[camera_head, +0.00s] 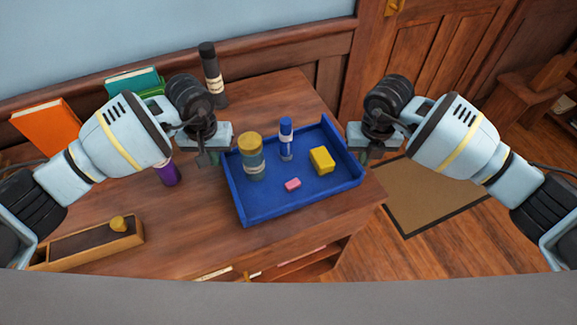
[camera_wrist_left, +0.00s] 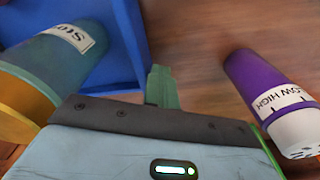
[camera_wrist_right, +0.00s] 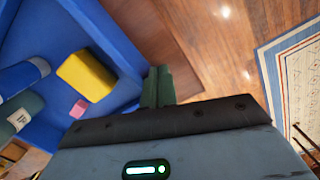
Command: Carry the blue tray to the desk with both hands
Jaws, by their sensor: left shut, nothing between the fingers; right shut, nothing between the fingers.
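The blue tray (camera_head: 258,212) rests on a wooden surface (camera_head: 190,235). It holds a grey-green jar with a yellow lid (camera_head: 252,160), a blue-capped bottle (camera_head: 286,140), a yellow block (camera_head: 321,160) and a small pink block (camera_head: 292,184). My left gripper (camera_head: 211,157) is shut and empty beside the tray's left wall; its fingers also show in the left wrist view (camera_wrist_left: 162,88). My right gripper (camera_head: 364,155) is shut and empty just outside the right wall; its fingers also show in the right wrist view (camera_wrist_right: 158,87). I cannot tell whether either touches the tray.
A purple container (camera_head: 168,173) stands left of my left gripper. A black bottle (camera_head: 212,75), green books (camera_head: 134,82) and an orange book (camera_head: 46,127) stand at the back. A wooden box (camera_head: 90,243) lies at the left front. Floor with a mat (camera_head: 430,195) is at right.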

